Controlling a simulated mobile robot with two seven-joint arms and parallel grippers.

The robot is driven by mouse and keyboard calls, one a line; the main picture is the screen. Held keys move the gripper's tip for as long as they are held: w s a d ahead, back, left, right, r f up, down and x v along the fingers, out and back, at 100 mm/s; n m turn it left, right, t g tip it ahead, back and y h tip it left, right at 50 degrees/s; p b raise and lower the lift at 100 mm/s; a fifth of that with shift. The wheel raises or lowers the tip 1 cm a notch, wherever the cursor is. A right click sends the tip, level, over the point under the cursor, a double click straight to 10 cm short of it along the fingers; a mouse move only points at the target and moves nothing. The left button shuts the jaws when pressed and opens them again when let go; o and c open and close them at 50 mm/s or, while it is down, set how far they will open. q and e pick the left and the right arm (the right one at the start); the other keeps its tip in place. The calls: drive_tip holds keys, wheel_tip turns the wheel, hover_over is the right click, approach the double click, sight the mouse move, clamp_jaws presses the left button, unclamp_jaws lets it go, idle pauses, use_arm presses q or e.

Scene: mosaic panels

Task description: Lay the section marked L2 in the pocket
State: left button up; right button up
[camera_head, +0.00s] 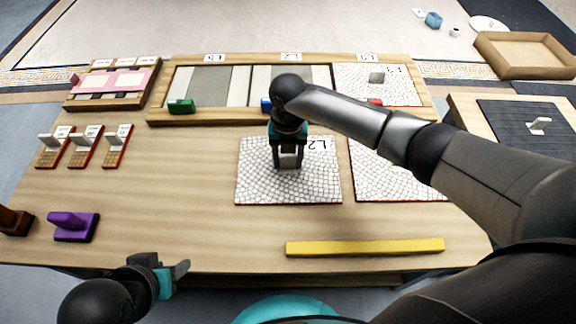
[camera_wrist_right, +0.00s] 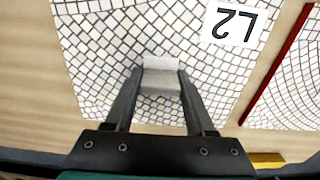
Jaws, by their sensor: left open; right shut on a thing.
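The section marked L2 (camera_head: 255,185) is a square white mosaic panel with a red edge, in the middle of the table. It also fills much of the right wrist view (camera_wrist_right: 110,50), its label upside down. My right gripper (camera_head: 288,165) is shut on the pale grip block (camera_wrist_right: 160,75) at its middle. Whether the panel touches the table I cannot tell. The pocket under the L2 label (camera_head: 261,82) is in the wooden frame (camera_head: 215,117) behind, its floor striped grey and white, partly hidden by my right arm. My left gripper (camera_head: 172,276) is open and empty at the front edge.
A panel (camera_head: 348,84) fills the frame's right pocket. Another mosaic panel (camera_head: 385,180) lies right of L2, partly under my right arm. Green (camera_head: 181,106) and blue (camera_head: 266,105) blocks sit on the frame's front rail.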

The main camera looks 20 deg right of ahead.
clamp_jaws()
drive_tip(key=shift+w+r, duration=0.1)
drive_tip(key=shift+r, duration=0.15)
idle(0.3)
